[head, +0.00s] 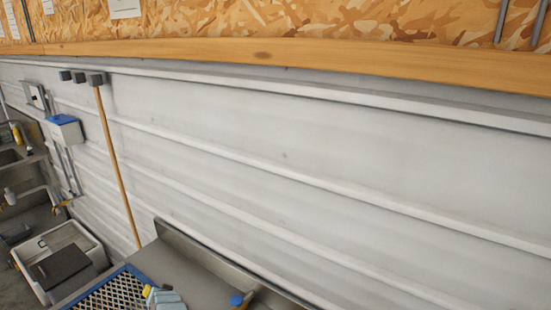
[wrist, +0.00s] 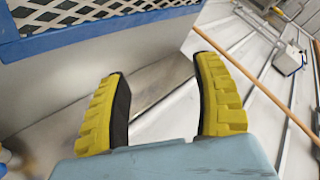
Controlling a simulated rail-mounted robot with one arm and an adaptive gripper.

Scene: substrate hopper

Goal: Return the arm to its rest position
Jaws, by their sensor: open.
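My gripper (wrist: 163,95) shows in the wrist view with its two yellow ribbed fingers spread apart. Nothing is between the fingers. Behind them are a bare pale surface and the wall. The arm's full pose is not visible in either view.
A steel counter (head: 190,275) with a raised back edge stands against the white ribbed wall (head: 300,170). A blue-framed mesh screen (head: 118,293) lies at its left; it also shows in the wrist view (wrist: 75,18). A wooden pole (head: 117,165) leans on the wall. A white bin (head: 90,245) stands lower left.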

